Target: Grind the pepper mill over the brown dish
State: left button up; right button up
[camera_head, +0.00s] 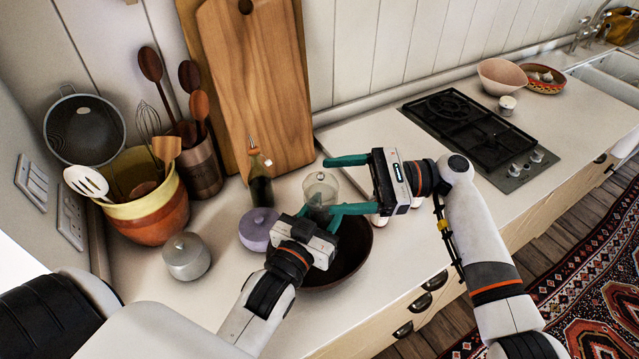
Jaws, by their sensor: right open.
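The pepper mill (319,187), with a clear, greyish upper part, stands upright between my two grippers. My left gripper (319,214) has its teal fingers on both sides of the mill's lower part and appears shut on it. My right gripper (329,186) is open, coming from the right, with one finger beyond the mill's top and one on the near side. The brown dish (353,262) is a dark round bowl on the counter, below and just right of the mill. My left gripper hides part of the dish and the mill's lower end.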

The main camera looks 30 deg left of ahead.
aim_at(320, 187)
jog(key=shift+x, duration=2.05)
jog(key=shift+c, duration=0.5)
jog(key=c, duration=0.9)
